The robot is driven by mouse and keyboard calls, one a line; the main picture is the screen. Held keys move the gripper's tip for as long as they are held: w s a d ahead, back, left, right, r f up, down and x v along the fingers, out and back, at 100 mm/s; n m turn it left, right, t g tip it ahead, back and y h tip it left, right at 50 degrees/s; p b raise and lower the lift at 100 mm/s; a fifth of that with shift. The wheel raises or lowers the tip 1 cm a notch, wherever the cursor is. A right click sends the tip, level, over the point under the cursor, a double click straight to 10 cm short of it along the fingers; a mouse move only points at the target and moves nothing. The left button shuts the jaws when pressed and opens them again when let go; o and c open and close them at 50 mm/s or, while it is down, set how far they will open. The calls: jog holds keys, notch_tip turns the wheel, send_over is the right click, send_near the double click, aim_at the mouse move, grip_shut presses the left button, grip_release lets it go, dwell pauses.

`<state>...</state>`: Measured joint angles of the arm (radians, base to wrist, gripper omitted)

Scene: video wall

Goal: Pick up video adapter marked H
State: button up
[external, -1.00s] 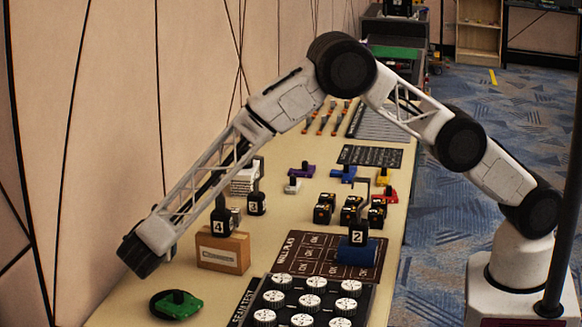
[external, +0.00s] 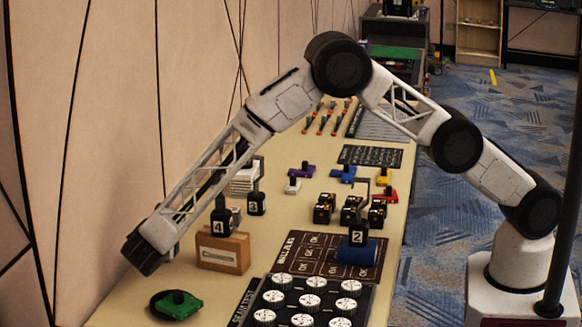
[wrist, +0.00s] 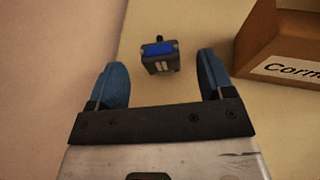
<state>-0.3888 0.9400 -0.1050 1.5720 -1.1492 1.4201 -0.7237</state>
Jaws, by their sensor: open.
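A small dark adapter (wrist: 160,58) with a blue top and two pale marks on its near face shows in the wrist view. I cannot read a clear H on it. It stands on the cream table just beyond my gripper (wrist: 157,74), in line with the gap between the two blue fingers. The fingers are apart, with nothing held between them. In the external view, the end of my arm (external: 150,250) hangs over the table's left side; the fingertips cannot be made out there. I cannot make out this adapter in the external view.
A brown box (external: 222,252) stands right of my gripper; in the wrist view, it is close to the right finger (wrist: 275,50). A black number-4 block (external: 220,221) sits on it. A green piece (external: 176,304) lies in front. The wall is close on the left.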

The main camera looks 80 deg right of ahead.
jog(key=shift+x, duration=2)
jog(key=shift+r, duration=0.1)
jog(key=shift+c, duration=0.4)
jog(key=c, duration=0.9)
jog(key=shift+r, duration=0.1)
jog(key=shift+r, duration=4.95)
